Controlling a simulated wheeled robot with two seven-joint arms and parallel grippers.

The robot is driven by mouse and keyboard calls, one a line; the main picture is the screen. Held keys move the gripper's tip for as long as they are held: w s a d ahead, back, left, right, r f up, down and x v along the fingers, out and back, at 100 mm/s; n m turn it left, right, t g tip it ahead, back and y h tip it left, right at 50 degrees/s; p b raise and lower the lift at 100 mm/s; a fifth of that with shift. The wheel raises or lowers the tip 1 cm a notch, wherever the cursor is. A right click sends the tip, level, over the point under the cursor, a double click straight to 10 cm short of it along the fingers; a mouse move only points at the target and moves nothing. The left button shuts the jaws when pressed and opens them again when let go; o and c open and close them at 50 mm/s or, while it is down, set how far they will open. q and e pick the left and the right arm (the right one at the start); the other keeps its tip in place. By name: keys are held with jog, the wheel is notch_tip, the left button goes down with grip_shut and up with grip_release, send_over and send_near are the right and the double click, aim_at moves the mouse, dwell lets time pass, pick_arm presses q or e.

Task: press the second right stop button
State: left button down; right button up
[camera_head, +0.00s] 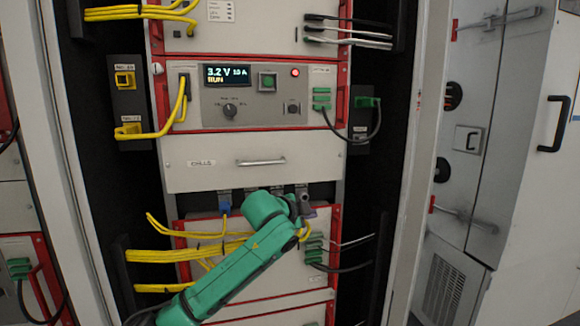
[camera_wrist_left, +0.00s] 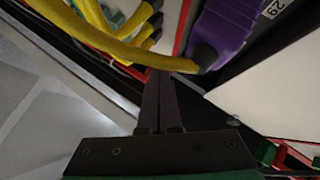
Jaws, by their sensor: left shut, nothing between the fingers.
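The cycler unit in the head view has a lit display (camera_head: 227,75) reading 3.2 V, 1.0 A and RUN. Right of the display are a green square button (camera_head: 267,81) and a small red round lamp or button (camera_head: 295,72). I cannot tell which control is a stop button. My left gripper (camera_head: 303,194) is at the end of the green arm, below the drawer and well below these controls. In the left wrist view its dark fingers (camera_wrist_left: 160,100) are shut together with nothing between them. My right gripper is not in view.
A knob (camera_head: 230,111) sits below the display. A drawer (camera_head: 240,164) with a bar handle lies under the unit. Yellow cables (camera_head: 190,255) and a black cable (camera_head: 352,140) hang around the rack. A purple plug (camera_wrist_left: 222,30) and a yellow cable (camera_wrist_left: 120,45) are close beyond the fingers.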

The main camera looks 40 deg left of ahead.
pick_arm(q)
jog(key=s+r+m+t+y, duration=0.1)
jog(key=s+r+m, duration=0.1)
jog(key=s+r, duration=0.5)
jog(key=s+r+m+t+b, duration=0.15)
jog(key=s+r, duration=0.25)
jog(key=r, duration=0.7)
jog(key=s+r+m+t+y, duration=0.15)
jog(key=s+r, duration=0.35)
jog(key=r, duration=0.5)
jog(key=p, duration=0.6)
send_near(297, 108)
jog(key=w+d, duration=0.2)
jog(key=w, duration=0.2)
jog(key=a, duration=0.1)
jog(key=w+a, duration=0.1)
jog(key=a+h, duration=0.1)
jog(key=shift+w+a+p, duration=0.1)
jog(key=shift+w+p, duration=0.15)
jog(key=shift+p, duration=0.15)
jog(key=shift+a+f, duration=0.1)
jog(key=shift+a, duration=0.05)
jog(key=shift+w, duration=0.1)
